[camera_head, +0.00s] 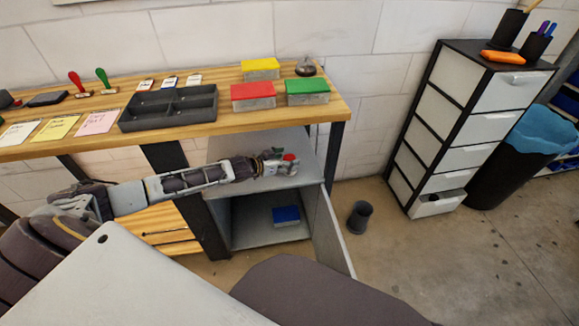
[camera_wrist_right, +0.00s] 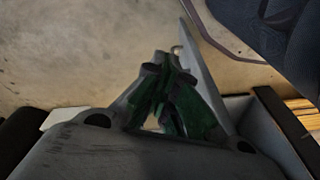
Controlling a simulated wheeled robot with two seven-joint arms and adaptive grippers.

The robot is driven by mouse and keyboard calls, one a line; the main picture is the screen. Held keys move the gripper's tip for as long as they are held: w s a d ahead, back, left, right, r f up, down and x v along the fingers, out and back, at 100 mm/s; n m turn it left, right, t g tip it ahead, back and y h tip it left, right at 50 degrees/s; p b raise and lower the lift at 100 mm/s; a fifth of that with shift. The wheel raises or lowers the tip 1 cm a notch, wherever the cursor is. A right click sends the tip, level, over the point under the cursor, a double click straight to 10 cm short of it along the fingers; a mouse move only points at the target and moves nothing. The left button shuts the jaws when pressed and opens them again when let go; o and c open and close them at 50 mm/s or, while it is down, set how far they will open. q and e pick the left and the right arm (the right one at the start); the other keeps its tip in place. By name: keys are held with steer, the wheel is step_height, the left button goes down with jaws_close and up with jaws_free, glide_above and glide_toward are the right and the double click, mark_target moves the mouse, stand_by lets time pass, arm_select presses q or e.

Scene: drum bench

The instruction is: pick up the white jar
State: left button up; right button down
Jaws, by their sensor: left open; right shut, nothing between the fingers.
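I cannot make out a white jar for certain in either view. My left gripper (camera_head: 284,164) is open in the head view, above the grey top of the low cabinet (camera_head: 309,168) beneath the bench. Red shows at its fingertips; I cannot tell whether that is part of the gripper or a separate thing. The fingers hide part of the cabinet top behind them. My right gripper (camera_wrist_right: 166,68) has green fingers in the right wrist view. It is shut and empty, with floor and a grey panel beyond it.
The cabinet's door (camera_head: 335,232) stands open, with a blue box (camera_head: 286,216) inside. A dark cup (camera_head: 360,217) is on the floor. The wooden bench (camera_head: 225,120) carries a dark tray (camera_head: 168,108) and several coloured boxes. A drawer unit (camera_head: 462,125) stands at right.

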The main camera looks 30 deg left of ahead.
arm_select(q)
steer(key=shift+x, duration=0.8)
steer(key=shift+w+d+f, duration=0.1)
steer(key=shift+w+d, duration=0.05)
arm_select(e)
steer(key=shift+w+a+r, duration=0.1)
steer(key=shift+w+r, duration=0.1)
steer(key=shift+r, duration=0.3)
steer(key=shift+s+f, duration=0.1)
